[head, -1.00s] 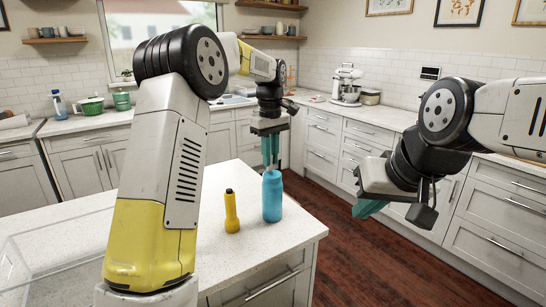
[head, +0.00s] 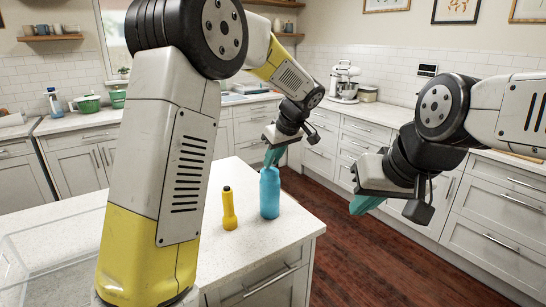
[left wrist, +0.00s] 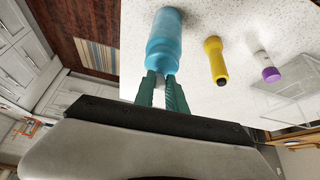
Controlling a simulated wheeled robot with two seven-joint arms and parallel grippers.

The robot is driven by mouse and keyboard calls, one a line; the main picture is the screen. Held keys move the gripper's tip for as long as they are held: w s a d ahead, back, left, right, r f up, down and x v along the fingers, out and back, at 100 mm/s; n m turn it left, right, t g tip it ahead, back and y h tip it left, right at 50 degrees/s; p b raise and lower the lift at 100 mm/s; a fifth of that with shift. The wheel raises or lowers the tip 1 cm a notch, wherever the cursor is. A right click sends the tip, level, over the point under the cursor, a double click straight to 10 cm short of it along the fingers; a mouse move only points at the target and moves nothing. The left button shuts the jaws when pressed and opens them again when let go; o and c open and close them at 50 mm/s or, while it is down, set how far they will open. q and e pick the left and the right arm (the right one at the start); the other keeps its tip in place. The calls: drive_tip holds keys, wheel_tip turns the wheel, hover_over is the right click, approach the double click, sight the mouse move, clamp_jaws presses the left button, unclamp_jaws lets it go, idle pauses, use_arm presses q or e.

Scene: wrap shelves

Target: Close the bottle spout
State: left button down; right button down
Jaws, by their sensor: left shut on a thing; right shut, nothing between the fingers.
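The blue bottle (head: 270,196) stands upright near the front right corner of the white counter. It also shows in the left wrist view (left wrist: 166,40). My left gripper (head: 272,162) is tilted over the bottle's top, its teal fingers shut on the spout. My right gripper (head: 365,204) is shut and empty, to the right of the bottle and clear of the counter.
A yellow flashlight (head: 229,210) stands just left of the bottle. A white bottle with a purple cap (left wrist: 268,68) and a clear box (left wrist: 286,98) are on the counter too. Wooden floor (head: 345,260) lies right of the counter.

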use_arm(q)
drive_tip(key=shift+s+d+f+t+y, duration=0.2)
drive_tip(key=shift+t+y, duration=0.1)
drive_tip(key=shift+t, duration=0.1)
idle(0.3)
drive_tip(key=c, duration=1.4)
unclamp_jaws()
drive_tip(key=shift+o, duration=0.2)
drive_tip(key=v, duration=0.7)
drive_tip(key=shift+s+d+r, duration=0.2)
drive_tip(key=shift+r, duration=0.05)
